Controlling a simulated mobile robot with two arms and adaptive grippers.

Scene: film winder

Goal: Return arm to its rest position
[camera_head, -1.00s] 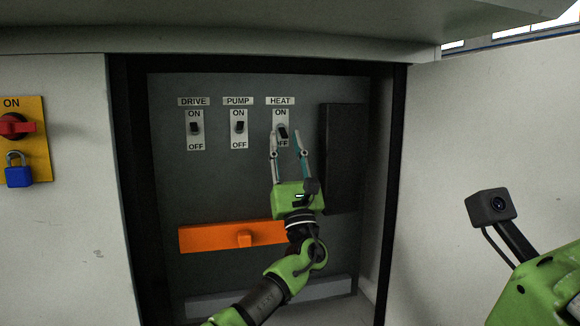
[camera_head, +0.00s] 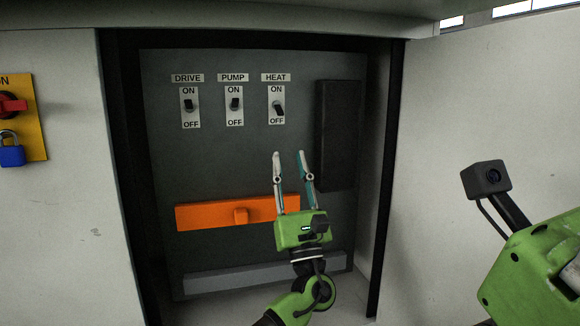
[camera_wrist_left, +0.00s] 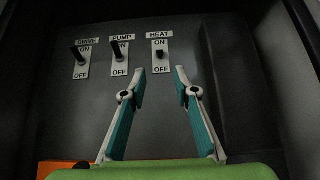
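My left gripper (camera_head: 289,154) is in front of the open cabinet's panel, below the HEAT switch (camera_head: 278,108), and touches nothing that I can see. Its two fingers are apart and empty; they also show in the left wrist view (camera_wrist_left: 158,74). The HEAT switch has its black lever tilted down toward OFF. The DRIVE switch (camera_head: 189,106) and the PUMP switch (camera_head: 235,104) stand to its left; the PUMP lever points up. My right gripper is not in view.
An orange bar (camera_head: 205,216) with a knob crosses the panel left of the gripper. A dark box (camera_head: 338,135) is on the panel's right. A red rotary switch (camera_head: 10,104) and a blue padlock (camera_head: 11,155) are at far left. White cabinet walls flank the opening.

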